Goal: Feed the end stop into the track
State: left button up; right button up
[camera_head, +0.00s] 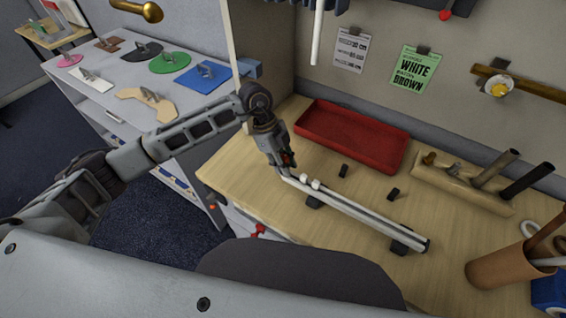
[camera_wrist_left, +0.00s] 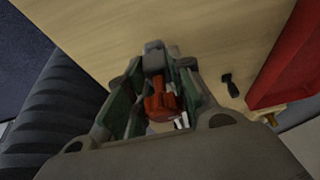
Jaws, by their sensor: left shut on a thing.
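The track (camera_head: 365,215) is a long pale rail lying slantwise on black supports on the wooden table. Two small white pieces (camera_head: 310,183) sit on it near its left end, and its right end is dark. My left gripper (camera_head: 287,161) is just above the track's left end. It is shut on a small orange-red piece, seemingly the end stop (camera_wrist_left: 160,103), which shows between the fingers in the left wrist view (camera_wrist_left: 158,92). Whether this piece touches the track is hidden by the fingers. My right gripper is not in view.
A red tray (camera_head: 352,137) lies behind the track. Two small black pieces (camera_head: 343,170) (camera_head: 393,194) lie between them. A wooden block with tools (camera_head: 460,188) and a brown cup (camera_head: 497,272) stand at right. Bare tabletop lies left of the track.

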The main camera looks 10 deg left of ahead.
pick_arm(q)
jog(key=shift+s+d, duration=0.3)
jog(key=shift+d, duration=0.35)
jog(key=shift+s+d, duration=0.25)
jog(key=shift+d, duration=0.4)
dwell(0.5)
jog(key=o, duration=1)
jog(key=shift+o, duration=0.2)
jog(key=shift+r, duration=0.1)
jog(key=v, duration=1.1)
jog(key=shift+a+r, duration=0.2)
jog(key=shift+r, duration=0.2)
dwell(0.4)
